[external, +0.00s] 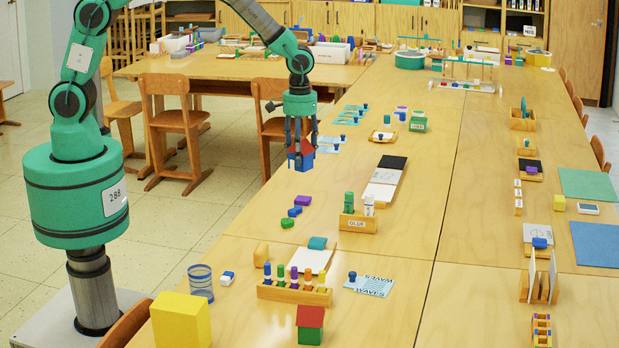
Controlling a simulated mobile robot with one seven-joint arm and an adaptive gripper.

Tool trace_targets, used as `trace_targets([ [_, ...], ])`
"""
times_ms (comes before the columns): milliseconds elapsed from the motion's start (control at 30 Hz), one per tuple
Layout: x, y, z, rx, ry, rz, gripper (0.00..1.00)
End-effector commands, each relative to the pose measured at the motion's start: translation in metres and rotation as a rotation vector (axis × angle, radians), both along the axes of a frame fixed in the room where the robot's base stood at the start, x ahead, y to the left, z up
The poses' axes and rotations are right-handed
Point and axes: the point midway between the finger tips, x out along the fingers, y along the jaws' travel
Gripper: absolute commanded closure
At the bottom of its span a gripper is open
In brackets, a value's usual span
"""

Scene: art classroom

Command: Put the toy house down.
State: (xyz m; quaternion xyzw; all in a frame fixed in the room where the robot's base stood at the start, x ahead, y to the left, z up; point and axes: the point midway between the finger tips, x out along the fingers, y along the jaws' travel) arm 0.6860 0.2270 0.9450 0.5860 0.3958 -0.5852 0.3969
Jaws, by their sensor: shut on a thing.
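My gripper (301,143) points down and is shut on a toy house (301,159) with blue walls and a red roof. The house is upright between the fingers, which cover part of its roof. It appears near the left edge of the long table (400,240); I cannot tell its exact height over the tabletop. A second toy house (310,325), green with a red roof, stands at the table's front, well apart from my gripper.
Blue-white cards (349,115) lie behind and right of the held house. Purple, blue and green blocks (295,212) lie in front of it. A wooden glue holder (358,222) stands to the right front. Chairs (176,120) stand left. Bare tabletop lies between these groups.

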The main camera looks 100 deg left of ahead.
Motion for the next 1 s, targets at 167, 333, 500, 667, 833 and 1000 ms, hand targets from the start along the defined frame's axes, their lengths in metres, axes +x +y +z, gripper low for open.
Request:
trace_targets([
  [167, -0.034, 0.053, 0.000, -0.001, 0.001, 0.121, 0.75],
  [333, -0.067, 0.095, 0.000, 0.000, 0.000, 0.226, 0.75],
  [500, -0.093, 0.124, -0.001, -0.001, 0.001, 0.305, 0.75],
  [667, -0.112, 0.144, 0.000, -0.001, 0.000, 0.363, 0.75],
  [833, -0.120, 0.149, -0.024, -0.002, 0.004, 0.382, 0.75],
  [1000, -0.120, 0.149, -0.057, -0.002, 0.003, 0.381, 0.75],
])
